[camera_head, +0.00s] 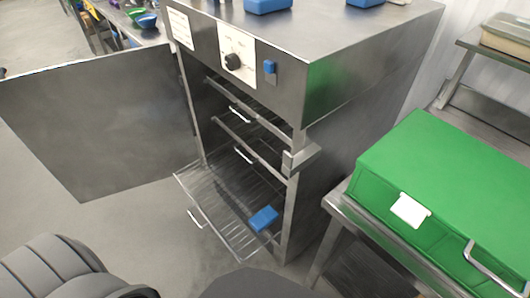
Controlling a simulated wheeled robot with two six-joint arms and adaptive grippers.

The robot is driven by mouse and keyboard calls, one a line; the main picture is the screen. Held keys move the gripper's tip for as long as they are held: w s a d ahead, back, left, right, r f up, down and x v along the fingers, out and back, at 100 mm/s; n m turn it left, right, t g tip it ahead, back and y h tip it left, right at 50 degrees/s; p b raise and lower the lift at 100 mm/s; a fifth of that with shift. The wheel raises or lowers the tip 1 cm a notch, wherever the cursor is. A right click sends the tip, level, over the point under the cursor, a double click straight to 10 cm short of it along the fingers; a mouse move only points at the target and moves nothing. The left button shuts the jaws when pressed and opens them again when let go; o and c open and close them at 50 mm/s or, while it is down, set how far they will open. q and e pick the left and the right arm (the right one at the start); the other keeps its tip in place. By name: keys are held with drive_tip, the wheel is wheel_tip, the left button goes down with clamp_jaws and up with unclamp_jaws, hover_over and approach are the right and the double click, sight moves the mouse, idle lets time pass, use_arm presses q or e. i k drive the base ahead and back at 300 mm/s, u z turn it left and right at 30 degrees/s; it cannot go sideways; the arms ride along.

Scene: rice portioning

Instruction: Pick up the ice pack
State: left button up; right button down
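A small blue block, which looks like the ice pack (263,219), lies on a pulled-out wire rack (222,205) low in the steel cabinet (320,110). Neither of my grippers shows in the head view.
The cabinet door (95,120) stands wide open to the left. Higher racks with handles sit inside. A green box (450,190) with a white label stands on a steel table (345,210) at right. Blue containers (268,5) sit on the cabinet top. Floor (140,225) left of the rack is clear.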

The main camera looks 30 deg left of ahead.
sight(265, 218)
drive_tip(key=u, duration=0.55)
drive_tip(key=i, duration=0.55)
